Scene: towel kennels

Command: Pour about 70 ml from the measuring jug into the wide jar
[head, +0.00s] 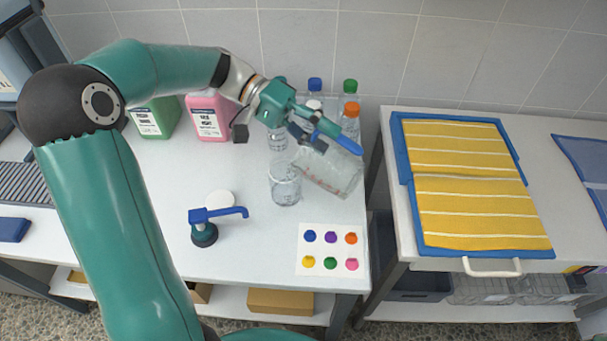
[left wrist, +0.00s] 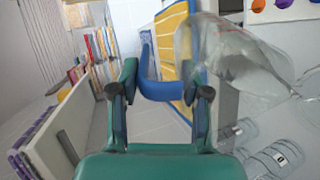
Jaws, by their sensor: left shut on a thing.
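The clear measuring jug (head: 335,172) is tilted well over to the left in the head view, its blue handle (head: 343,140) on the upper side. My left gripper (head: 312,132) is shut on that handle and holds the jug above the bench. The handle (left wrist: 163,88) shows between the two fingers in the left wrist view, with the clear jug wall (left wrist: 240,55) to the right. The clear wide jar (head: 286,190) stands upright on the bench, just left of and below the jug's mouth end. I cannot make out a liquid stream or the levels. My right gripper is out of view.
Bottles with blue, green and orange (head: 352,109) caps stand behind the jug. Green (head: 153,120) and pink (head: 205,118) containers stand at the back left. Yellow towels (head: 470,185) are at right.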

